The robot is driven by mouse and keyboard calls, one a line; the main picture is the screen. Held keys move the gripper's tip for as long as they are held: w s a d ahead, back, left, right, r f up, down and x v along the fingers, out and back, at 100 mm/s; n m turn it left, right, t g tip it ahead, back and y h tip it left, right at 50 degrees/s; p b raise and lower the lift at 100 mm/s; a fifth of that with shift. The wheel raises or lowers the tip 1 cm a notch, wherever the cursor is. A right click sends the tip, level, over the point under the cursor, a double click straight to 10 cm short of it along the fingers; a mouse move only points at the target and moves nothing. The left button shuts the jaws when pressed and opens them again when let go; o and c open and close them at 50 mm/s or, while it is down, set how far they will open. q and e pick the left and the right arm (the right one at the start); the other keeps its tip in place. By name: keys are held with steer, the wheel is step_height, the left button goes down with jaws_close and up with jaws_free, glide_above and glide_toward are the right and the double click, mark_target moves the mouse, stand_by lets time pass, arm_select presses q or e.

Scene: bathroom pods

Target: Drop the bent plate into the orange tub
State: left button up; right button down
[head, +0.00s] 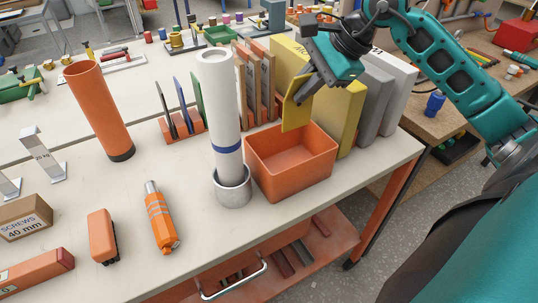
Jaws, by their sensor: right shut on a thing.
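The bent plate (296,110) is a yellow, flat-looking piece; its bend is hard to make out. My right gripper (306,84) is shut on its upper end, and the plate hangs down from the jaws. The orange tub (291,179) is an open rectangular box on the table, below the plate. The plate's lower end shows at the tub's back rim, and I cannot tell whether it is over the opening or behind it. The tub looks empty. My left gripper is not in view.
A tall white tube (219,110) stands in a grey cup (233,187) just left of the tub. Yellow and grey upright blocks (375,92) stand close behind it. The table is clear right of the tub.

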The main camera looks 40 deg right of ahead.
mark_target(299, 122)
steer(key=f, duration=0.2)
steer(key=shift+w+a+f, duration=0.15)
steer(key=shift+w+f, duration=0.1)
steer(key=shift+f, duration=0.1)
step_height(299, 122, down, 4)
steer(key=shift+s+f+b, duration=0.1)
steer(key=shift+f+b, duration=0.05)
steer(key=shift+b, duration=0.95)
steer(key=shift+f, duration=0.7)
steer(key=c, duration=1.1)
jaws_free()
steer(key=shift+c, duration=0.2)
steer(key=shift+o, duration=0.2)
steer(key=shift+f, duration=0.1)
steer(key=b+v, duration=0.1)
steer(key=v, duration=1.2)
